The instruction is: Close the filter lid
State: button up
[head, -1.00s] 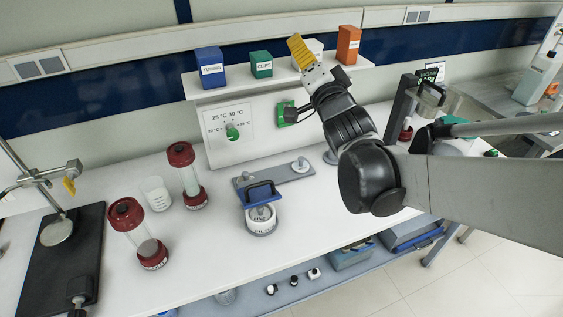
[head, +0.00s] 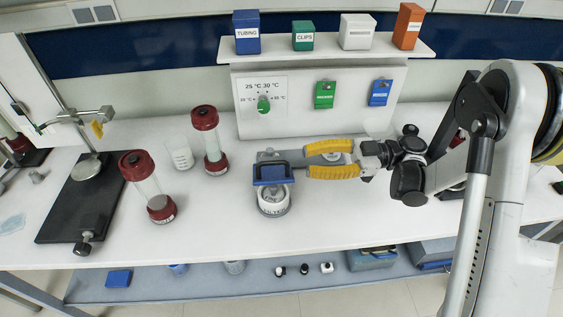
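The filter is a round white housing (head: 274,208) standing on the bench at the middle of the head view. Its blue lid (head: 272,174), with a black handle, stands raised at the back of the housing, and the housing's top shows below it. The fingertips are just right of the lid and handle. I cannot tell whether they touch the lid.
Two red-capped glass columns (head: 148,187) (head: 209,140) and a beaker (head: 180,153) stand to the left. A grey plate (head: 268,156) lies behind the filter, partly hidden. A control box (head: 300,98) stands behind. The bench front is clear.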

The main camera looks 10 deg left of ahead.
aim_at(285, 162)
jog(key=b+x, duration=0.1)
jog(key=x, duration=0.8)
jog(key=shift+b, duration=0.4)
jog(key=shift+d, duration=0.1)
grip_shut()
